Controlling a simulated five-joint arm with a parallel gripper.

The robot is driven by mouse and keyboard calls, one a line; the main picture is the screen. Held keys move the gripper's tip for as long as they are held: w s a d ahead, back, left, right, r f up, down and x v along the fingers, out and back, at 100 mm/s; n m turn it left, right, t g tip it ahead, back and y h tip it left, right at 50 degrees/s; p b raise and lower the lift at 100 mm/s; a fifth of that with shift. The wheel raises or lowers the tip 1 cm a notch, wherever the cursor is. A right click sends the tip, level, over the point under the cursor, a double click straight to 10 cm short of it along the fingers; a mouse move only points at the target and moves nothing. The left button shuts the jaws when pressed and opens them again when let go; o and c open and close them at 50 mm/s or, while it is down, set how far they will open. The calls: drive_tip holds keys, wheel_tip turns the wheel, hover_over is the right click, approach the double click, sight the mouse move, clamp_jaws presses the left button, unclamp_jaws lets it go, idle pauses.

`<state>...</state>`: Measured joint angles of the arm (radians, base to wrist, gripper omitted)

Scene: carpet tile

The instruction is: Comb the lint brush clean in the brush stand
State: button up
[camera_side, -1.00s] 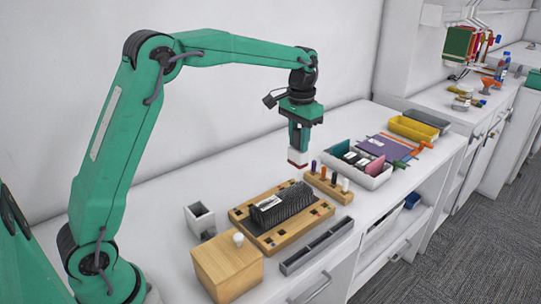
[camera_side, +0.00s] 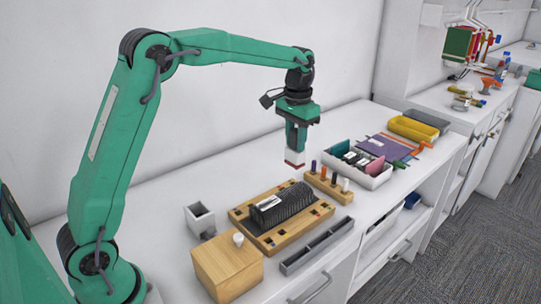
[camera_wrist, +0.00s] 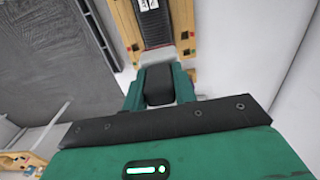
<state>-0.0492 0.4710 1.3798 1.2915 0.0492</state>
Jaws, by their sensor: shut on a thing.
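My gripper (camera_side: 297,143) is shut on a small white block with a red underside, which I take to be the lint brush (camera_side: 294,158). It hangs upright above the white counter, behind the wooden board. The whitish block also shows at the fingertips in the wrist view (camera_wrist: 157,55). A black ribbed block (camera_side: 284,208) sits on the wooden board (camera_side: 288,239); I take this to be the brush stand. Its dark ribbed top shows beyond the held block in the wrist view (camera_wrist: 152,22). The brush is apart from the ribs.
A wooden rack of coloured pegs (camera_side: 330,188) stands right of the board. A grey cup (camera_side: 199,219), a wooden box with a white knob (camera_side: 228,268) and a grey trough (camera_side: 316,247) surround it. A filled white bin (camera_side: 357,165) is farther right.

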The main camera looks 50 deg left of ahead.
drive_tip(key=s+a, duration=0.8)
drive_tip(key=s, duration=0.4)
approach(200, 219)
drive_tip(key=w+a+r, duration=0.1)
drive_tip(key=a+r, duration=0.3)
drive_tip(key=shift+w+d+f, duration=0.15)
drive_tip(key=shift+f, duration=0.15)
drive_tip(key=shift+f, duration=0.25)
drive_tip(key=shift+f, duration=4.5)
drive_tip(key=o, duration=1.1)
drive_tip(key=shift+c, duration=0.2)
